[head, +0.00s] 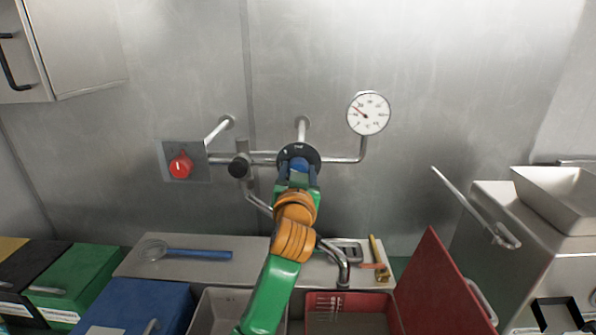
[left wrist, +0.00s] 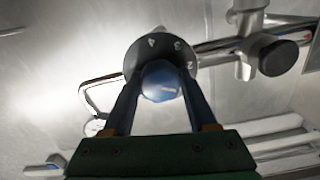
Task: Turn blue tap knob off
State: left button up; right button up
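The blue tap knob (head: 299,165) sits at the centre of a dark round dial on the wall pipe. In the left wrist view the blue knob (left wrist: 160,82) is between the two fingers, and the dial (left wrist: 163,50) behind it shows the numbers 2, 3 and 4. My left gripper (head: 298,180) is at the knob, and in the left wrist view its fingers (left wrist: 160,90) lie along both sides of the knob, looking closed against it. The head view hides the lower part of the knob behind the gripper. My right gripper is not in view.
A red knob (head: 181,166) on a grey plate and a black valve knob (head: 239,166) are to the left. A pressure gauge (head: 368,113) stands to the right. A shelf (head: 215,270) below holds a blue-handled whisk (head: 185,252). An open red lid (head: 440,285) stands at lower right.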

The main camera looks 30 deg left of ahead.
pick_arm(q)
jog(key=shift+c, duration=1)
jog(key=shift+m, duration=0.3)
jog(key=m, duration=0.5)
jog(key=shift+r, duration=0.1)
jog(key=m, duration=0.3)
jog(key=shift+m, duration=2.2)
jog(key=o, duration=1.4)
jog(key=shift+c, duration=0.2)
